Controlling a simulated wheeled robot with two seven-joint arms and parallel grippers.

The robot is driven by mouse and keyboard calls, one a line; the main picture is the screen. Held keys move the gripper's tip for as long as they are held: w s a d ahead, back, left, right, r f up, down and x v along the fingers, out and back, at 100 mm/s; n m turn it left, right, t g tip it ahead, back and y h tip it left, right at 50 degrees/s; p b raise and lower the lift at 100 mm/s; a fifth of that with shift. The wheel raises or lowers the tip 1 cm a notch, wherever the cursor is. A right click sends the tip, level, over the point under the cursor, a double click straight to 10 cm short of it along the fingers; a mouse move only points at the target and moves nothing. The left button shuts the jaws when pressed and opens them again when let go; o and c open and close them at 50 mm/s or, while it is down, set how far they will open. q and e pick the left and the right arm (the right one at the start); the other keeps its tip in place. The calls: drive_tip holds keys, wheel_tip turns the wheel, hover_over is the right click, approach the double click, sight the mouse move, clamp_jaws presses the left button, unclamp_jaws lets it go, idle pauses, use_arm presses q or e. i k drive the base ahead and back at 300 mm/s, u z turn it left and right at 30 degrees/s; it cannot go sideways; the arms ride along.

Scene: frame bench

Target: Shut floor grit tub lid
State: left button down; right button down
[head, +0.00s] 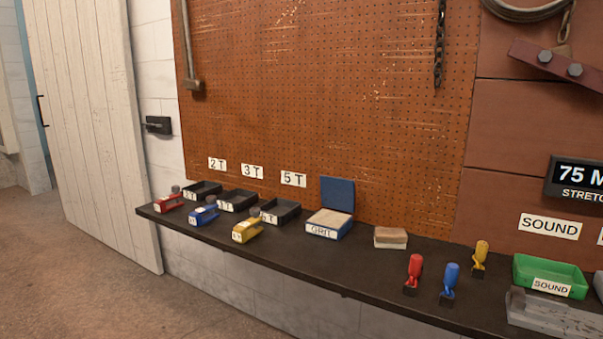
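The grit tub (328,226) is a small box with a white front marked GRIT and blue sides. It stands on the dark bench shelf, near the middle of the head view. Its blue lid (337,194) stands up at the back edge, open. Pale tan grit shows inside the tub. Neither of my grippers is in the head view.
The dark shelf (384,275) runs along a pegboard wall. Black trays (281,211) and red, blue and yellow tools stand left of the tub. A tan block (390,238), coloured stamp-like tools and a green SOUND tray (550,273) are to the right.

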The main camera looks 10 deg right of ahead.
sight(338, 193)
drive_tip(key=u, duration=0.45)
drive_tip(key=i, duration=1.55)
drive_tip(key=z, duration=0.8)
